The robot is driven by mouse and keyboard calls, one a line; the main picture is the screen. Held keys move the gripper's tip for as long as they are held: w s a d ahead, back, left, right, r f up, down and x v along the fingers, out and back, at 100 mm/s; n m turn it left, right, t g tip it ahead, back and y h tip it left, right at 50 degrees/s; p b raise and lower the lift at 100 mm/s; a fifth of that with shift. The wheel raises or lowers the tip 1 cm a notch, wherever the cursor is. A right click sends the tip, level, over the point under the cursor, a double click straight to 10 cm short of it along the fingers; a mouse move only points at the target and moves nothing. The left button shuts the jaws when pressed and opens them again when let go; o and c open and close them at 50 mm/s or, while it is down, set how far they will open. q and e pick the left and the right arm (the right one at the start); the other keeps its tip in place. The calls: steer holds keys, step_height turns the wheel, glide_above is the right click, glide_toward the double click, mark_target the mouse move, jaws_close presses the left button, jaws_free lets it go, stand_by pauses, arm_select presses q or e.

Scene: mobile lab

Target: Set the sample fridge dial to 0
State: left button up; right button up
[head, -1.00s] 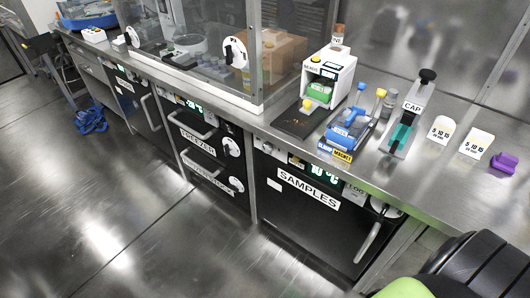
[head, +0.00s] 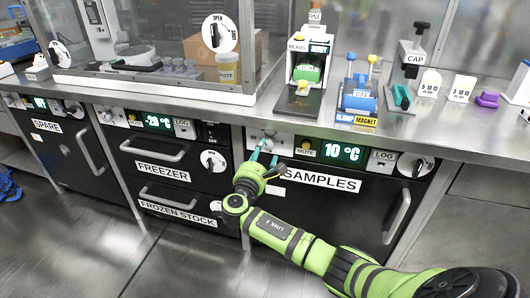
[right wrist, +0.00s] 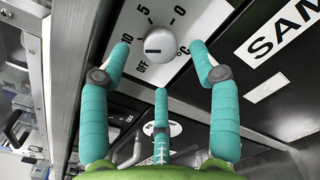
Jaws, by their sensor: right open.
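The sample fridge (head: 340,212) has a black front marked SAMPLES, and its green display (head: 342,151) reads 10 °C. In the right wrist view its round grey dial (right wrist: 160,45) sits on a white plate marked 0, 5, 10, OFF and °C. The dark mark on the dial points left, toward the 10 side. My right gripper (head: 263,152) is at the fridge's upper left corner, and in the head view it partly covers the dial. In the right wrist view its teal fingers (right wrist: 160,52) are open, one on each side of the dial, with no clear contact. My left gripper is not in view.
A MUTE button (head: 306,143), a LOG panel (head: 383,157) and a white round lock (head: 414,166) share the fridge's top strip. The freezer (head: 165,200) stands to the left. The steel counter (head: 255,115) overhangs just above the dial.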

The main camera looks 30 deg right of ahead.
mark_target(267, 146)
steer(key=b+x, duration=0.1)
steer(key=x, duration=0.4)
steer(key=shift+f, duration=0.1)
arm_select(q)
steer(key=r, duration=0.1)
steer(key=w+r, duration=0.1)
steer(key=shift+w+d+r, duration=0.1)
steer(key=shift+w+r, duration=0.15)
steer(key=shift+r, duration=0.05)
arm_select(e)
steer(key=shift+a, duration=0.1)
steer(key=shift+c, duration=0.4)
steer(key=c, duration=1.1)
